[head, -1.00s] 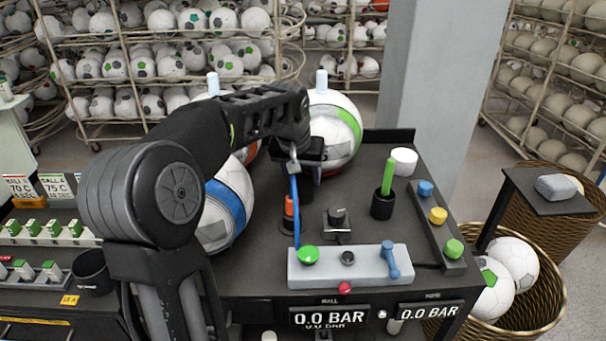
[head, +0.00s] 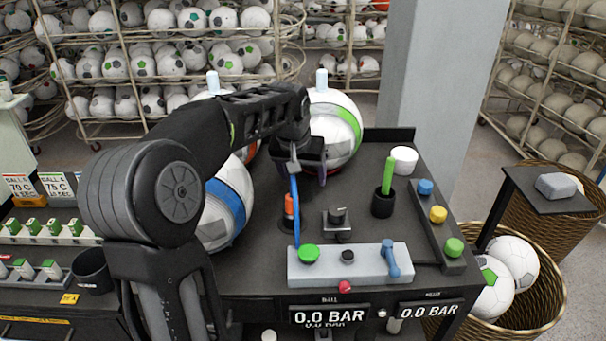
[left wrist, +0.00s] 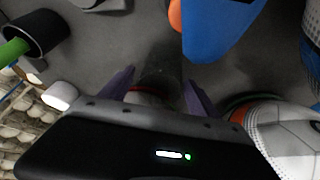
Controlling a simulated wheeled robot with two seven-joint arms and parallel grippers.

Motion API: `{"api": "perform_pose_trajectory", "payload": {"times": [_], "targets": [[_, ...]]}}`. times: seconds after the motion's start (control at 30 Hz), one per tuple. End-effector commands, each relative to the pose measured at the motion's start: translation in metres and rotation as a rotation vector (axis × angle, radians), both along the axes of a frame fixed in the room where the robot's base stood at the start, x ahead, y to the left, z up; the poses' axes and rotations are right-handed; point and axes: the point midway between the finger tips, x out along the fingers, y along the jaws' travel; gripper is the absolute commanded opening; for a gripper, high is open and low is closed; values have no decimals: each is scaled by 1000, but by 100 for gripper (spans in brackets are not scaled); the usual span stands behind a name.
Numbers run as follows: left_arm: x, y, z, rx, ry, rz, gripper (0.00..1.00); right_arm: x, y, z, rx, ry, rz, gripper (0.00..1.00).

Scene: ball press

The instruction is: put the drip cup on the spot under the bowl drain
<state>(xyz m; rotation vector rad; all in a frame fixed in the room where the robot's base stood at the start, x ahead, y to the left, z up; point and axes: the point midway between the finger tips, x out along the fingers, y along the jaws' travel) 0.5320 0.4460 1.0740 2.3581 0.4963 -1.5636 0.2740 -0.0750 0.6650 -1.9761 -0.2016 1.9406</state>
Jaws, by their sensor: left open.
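I cannot tell for sure which vessel is the drip cup. An empty-looking black cup (head: 93,270) stands upright at the lower left, beside my left arm. Another black cup (head: 382,203) holds a green stick on the dark table; it also shows in the left wrist view (left wrist: 38,32). My left gripper (head: 312,170) is open over the middle of the table, near the striped ball. In the left wrist view its purple fingers (left wrist: 158,92) are spread, with a dark, unclear patch between them. I cannot make out the bowl drain or its spot. My right gripper is out of view.
A grey panel (head: 350,266) with a green button and a blue lever lies at the table's front. A striped ball (head: 334,130) and a blue-banded ball (head: 225,205) flank my arm. A white cylinder (head: 404,160) stands behind.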

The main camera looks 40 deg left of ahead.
Motion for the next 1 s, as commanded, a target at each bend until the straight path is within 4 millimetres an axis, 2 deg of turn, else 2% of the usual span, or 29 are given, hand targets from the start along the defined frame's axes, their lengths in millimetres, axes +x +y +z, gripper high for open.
{"api": "perform_pose_trajectory", "payload": {"times": [0.27,0.6,0.8,1.0], "targets": [[-11,-5,32,1,-5,-2,71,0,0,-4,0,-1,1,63],[-35,-13,96,1,-4,0,71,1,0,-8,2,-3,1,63],[-43,-16,112,0,-1,1,71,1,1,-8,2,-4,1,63],[-43,-16,113,0,0,0,71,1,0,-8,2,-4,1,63]]}}
